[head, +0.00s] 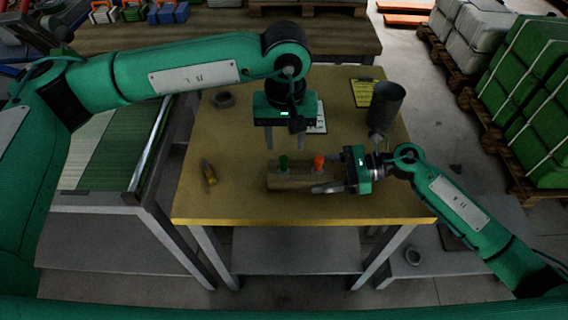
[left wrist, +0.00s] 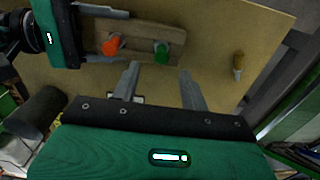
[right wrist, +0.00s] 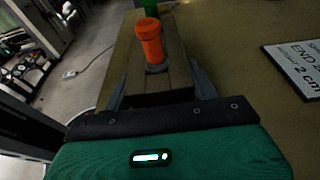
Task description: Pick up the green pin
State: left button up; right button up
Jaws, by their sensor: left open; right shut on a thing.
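The green pin (head: 284,162) stands upright in a wooden block (head: 290,183) on the table, beside an orange pin (head: 319,162) in the same block. My left gripper (head: 285,145) is open and empty, pointing down just above and behind the green pin. In the left wrist view the green pin (left wrist: 161,52) shows ahead, between the lines of the two fingers, apart from them. My right gripper (head: 328,173) is shut on the right end of the wooden block. In the right wrist view its fingers lie along both sides of the block, near the orange pin (right wrist: 150,42).
A dark cup (head: 386,104) stands at the table's back right, near a yellow sheet (head: 362,92) and a white sign (right wrist: 300,72). A small yellow-brown item (head: 208,173) lies at left, a ring (head: 223,99) at back left. The front strip of the table is clear.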

aim_at(284, 158)
pick_arm(q)
jog(key=shift+s+a+f, duration=0.1)
jog(key=shift+f, duration=2.9)
grip_shut()
